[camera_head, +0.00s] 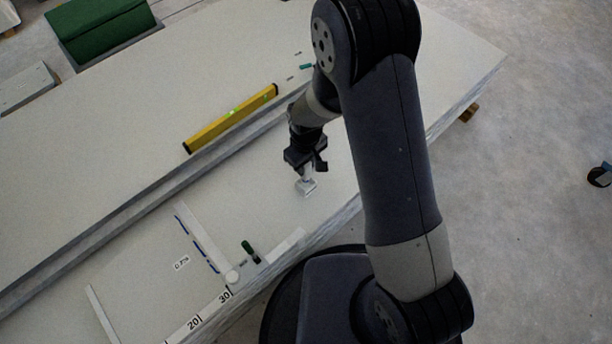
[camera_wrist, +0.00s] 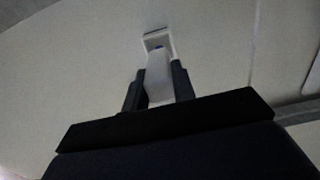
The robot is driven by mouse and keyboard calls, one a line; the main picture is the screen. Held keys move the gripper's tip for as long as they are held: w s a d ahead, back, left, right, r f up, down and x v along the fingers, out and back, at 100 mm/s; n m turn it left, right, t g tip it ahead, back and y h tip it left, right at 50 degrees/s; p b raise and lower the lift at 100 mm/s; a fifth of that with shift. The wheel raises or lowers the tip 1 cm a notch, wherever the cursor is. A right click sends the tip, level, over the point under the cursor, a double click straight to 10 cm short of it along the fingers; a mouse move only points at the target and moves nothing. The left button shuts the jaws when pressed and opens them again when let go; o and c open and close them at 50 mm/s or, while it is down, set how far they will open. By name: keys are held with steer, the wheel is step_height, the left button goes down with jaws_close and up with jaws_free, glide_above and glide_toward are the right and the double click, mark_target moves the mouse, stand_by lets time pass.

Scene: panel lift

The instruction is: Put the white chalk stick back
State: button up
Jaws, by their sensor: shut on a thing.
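My gripper (camera_head: 306,163) is shut on the white chalk stick (camera_wrist: 158,85), which stands out between the two dark fingers in the wrist view. A small part of the chalk (camera_head: 307,177) shows below the fingers in the head view. Just under it, a small pale holder (camera_head: 307,188) sits on the panel. The holder (camera_wrist: 156,38) also shows beyond the chalk's tip in the wrist view, like a square frame. I cannot tell whether the tip is inside the holder or just short of it. The fingers hide the upper part of the chalk in the head view.
A long grey rail (camera_head: 130,212) crosses the pale panel (camera_head: 105,100), with a yellow spirit level (camera_head: 231,118) beside it. A green box (camera_head: 103,25) stands behind.

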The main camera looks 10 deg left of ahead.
mark_target(306, 173)
steer(key=shift+f+b, duration=0.55)
steer(key=shift+f, duration=1.7)
steer(key=shift+f, duration=0.2)
steer(key=o, duration=0.9)
steer(key=shift+r, duration=0.15)
step_height(306, 173, up, 12)
steer(key=p, duration=0.3)
steer(key=shift+p, duration=0.35)
steer(key=shift+f+b, duration=1.25)
steer(key=shift+f, duration=2.85)
